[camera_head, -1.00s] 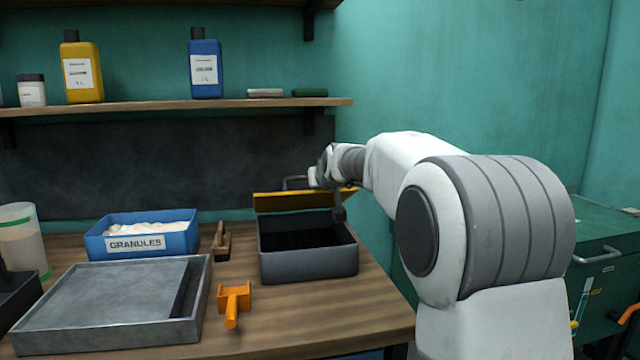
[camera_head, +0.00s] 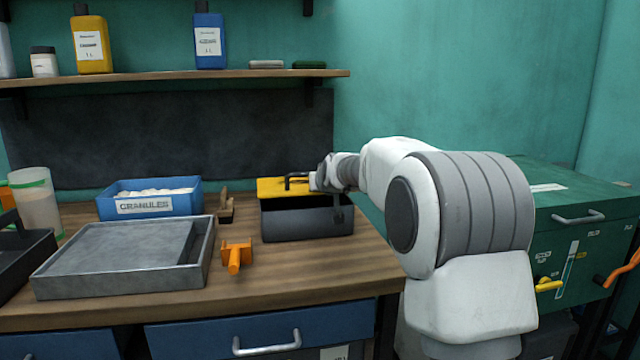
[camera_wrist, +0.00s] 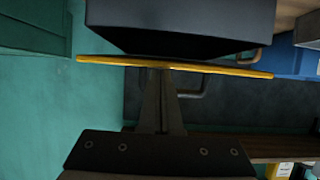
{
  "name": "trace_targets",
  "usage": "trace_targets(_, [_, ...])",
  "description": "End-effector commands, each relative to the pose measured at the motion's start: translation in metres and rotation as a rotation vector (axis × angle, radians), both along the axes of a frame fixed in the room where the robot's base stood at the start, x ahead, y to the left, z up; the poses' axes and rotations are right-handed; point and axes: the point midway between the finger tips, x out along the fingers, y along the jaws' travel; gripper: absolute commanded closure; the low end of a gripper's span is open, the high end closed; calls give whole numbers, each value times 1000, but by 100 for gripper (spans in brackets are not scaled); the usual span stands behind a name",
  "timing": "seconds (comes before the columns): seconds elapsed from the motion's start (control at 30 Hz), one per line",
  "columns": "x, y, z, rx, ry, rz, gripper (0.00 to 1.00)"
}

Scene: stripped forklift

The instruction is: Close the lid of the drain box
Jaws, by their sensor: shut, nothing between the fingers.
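The drain box (camera_head: 305,224) is a dark grey box on the wooden bench, left of my arm in the head view. Its yellow lid (camera_head: 275,187) is at the box's back edge, tilted, with a dark handle (camera_head: 297,178) on its outer face. My arm's end hides the lid's right part. In the wrist view the lid (camera_wrist: 110,61) shows edge-on, with the box (camera_wrist: 180,22) beyond it. My gripper (camera_wrist: 165,74) is shut and empty, its tips at or very near the lid's outer side, by the handle. Contact is not certain.
A grey tray (camera_head: 45,281), an orange tool (camera_head: 236,256), a small brush-like item (camera_head: 226,210) and a blue granules bin (camera_head: 150,207) stand left of the box. A shelf (camera_head: 150,75) hangs above. A green cabinet (camera_head: 590,240) is at right.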

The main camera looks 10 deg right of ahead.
Motion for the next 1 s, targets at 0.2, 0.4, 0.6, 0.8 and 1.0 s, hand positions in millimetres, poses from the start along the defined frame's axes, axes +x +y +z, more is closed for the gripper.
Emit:
trace_targets(0.2, [3, 0, -14, 0, 1, 0, 100])
trace_targets(0.4, [4, 0, -17, 0, 0, 0, 100])
trace_targets(0.6, [4, 0, -17, 0, 0, 0, 100])
trace_targets(0.8, [4, 0, -17, 0, 0, 0, 100])
trace_targets(1.0, [4, 0, -18, 0, 0, 0, 100])
